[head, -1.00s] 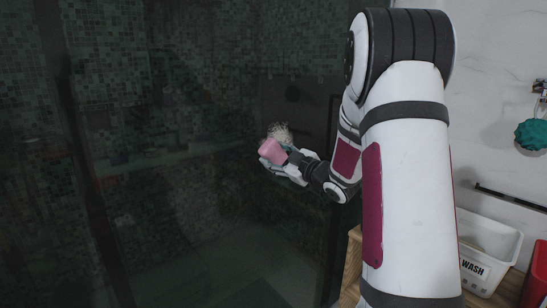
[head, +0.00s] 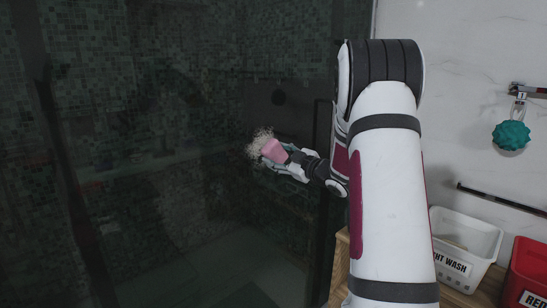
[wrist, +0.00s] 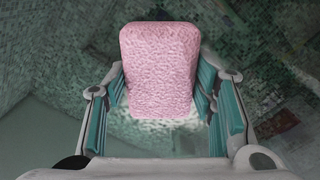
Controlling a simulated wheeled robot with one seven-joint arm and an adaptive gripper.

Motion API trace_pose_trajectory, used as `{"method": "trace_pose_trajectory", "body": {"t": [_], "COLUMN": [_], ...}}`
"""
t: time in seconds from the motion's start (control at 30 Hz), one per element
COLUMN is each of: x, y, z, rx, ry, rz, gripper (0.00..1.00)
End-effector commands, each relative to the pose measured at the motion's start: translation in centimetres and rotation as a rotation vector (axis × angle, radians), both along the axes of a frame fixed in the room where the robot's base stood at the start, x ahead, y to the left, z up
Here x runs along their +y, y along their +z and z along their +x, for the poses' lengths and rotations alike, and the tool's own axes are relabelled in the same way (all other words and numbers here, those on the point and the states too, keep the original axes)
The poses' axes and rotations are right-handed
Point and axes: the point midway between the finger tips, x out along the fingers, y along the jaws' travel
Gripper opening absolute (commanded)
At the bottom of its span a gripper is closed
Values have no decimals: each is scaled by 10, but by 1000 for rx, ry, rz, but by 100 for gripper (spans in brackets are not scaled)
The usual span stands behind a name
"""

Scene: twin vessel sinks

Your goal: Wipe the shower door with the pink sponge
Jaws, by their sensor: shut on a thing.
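The pink sponge (head: 273,150) is held in my gripper (head: 287,163) in front of the dark glass shower door (head: 180,190). The wrist view shows the sponge (wrist: 160,68) upright between the two teal-padded fingers of my gripper (wrist: 163,95), which is shut on it. A pale, foamy patch (head: 257,146) shows on the glass around the sponge's left and upper side. A whitish speckled patch also shows below the sponge in the wrist view (wrist: 155,130). The sponge is at or very near the glass; I cannot tell if it touches.
A white basket marked "WASH" (head: 466,240) and a red bin (head: 526,270) stand at the lower right by a wooden surface (head: 340,262). A teal scrubber (head: 511,135) hangs on the marble wall above a dark towel bar (head: 500,197). My arm covers the middle right.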

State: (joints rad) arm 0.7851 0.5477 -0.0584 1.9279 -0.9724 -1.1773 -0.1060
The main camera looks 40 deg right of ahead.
Motion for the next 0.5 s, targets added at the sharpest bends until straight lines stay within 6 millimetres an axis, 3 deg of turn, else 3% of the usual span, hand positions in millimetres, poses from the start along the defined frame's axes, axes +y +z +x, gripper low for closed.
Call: {"method": "trace_pose_trajectory", "body": {"t": [0.5], "x": [-33], "y": [0], "z": [3], "rx": [-1], "ry": [-1], "rz": [1], "gripper": [36]}}
